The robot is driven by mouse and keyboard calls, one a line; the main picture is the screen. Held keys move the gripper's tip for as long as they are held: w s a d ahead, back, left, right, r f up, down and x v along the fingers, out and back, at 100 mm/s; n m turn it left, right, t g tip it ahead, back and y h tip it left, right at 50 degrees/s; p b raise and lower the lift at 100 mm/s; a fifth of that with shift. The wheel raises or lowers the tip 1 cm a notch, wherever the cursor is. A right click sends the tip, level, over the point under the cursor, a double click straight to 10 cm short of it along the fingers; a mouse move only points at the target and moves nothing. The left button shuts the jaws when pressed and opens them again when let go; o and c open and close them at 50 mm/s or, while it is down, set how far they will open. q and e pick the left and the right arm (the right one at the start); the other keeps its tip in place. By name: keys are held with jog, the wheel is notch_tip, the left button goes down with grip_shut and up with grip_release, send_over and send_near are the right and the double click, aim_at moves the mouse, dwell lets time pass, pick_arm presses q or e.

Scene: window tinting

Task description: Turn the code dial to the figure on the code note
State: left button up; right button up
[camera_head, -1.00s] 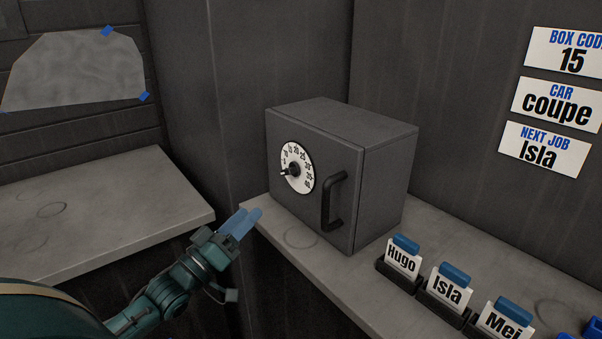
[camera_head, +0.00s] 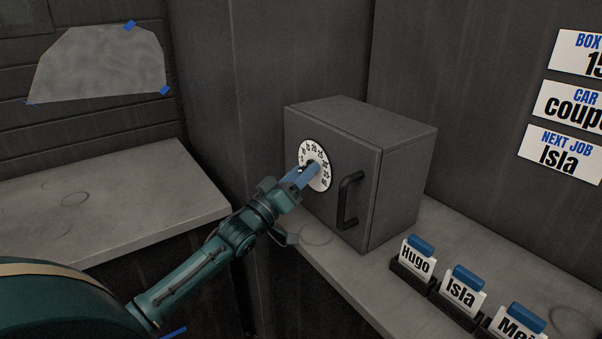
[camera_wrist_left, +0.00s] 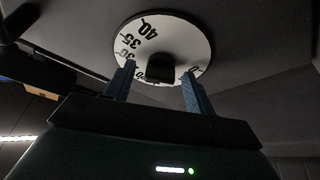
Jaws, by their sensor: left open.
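The code dial (camera_head: 323,181) is a white numbered disc on the front of a grey box (camera_head: 397,200). In the left wrist view the dial (camera_wrist_left: 178,30) shows 40 and 35, with a dark knob (camera_wrist_left: 160,68) at its middle. My left gripper (camera_head: 302,176) is at the dial. In the left wrist view its blue fingers (camera_wrist_left: 158,85) are open, one on each side of the knob; I cannot tell whether they touch it. The fingers hide part of the dial and its pointer. The code note (camera_head: 585,54) on the right wall is cut off by the picture edge. My right gripper is not in view.
A black handle (camera_head: 350,200) stands out from the box front, right of the dial. Name card holders (camera_head: 462,290) line the bench right of the box. Notes for car (camera_head: 572,103) and job (camera_head: 560,154) hang on the wall. The left bench (camera_head: 130,200) is clear.

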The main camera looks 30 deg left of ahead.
pick_arm(q)
jog(key=shift+w, duration=0.1)
jog(key=shift+c, duration=0.5)
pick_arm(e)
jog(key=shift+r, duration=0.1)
pick_arm(q)
jog(key=c, duration=0.9)
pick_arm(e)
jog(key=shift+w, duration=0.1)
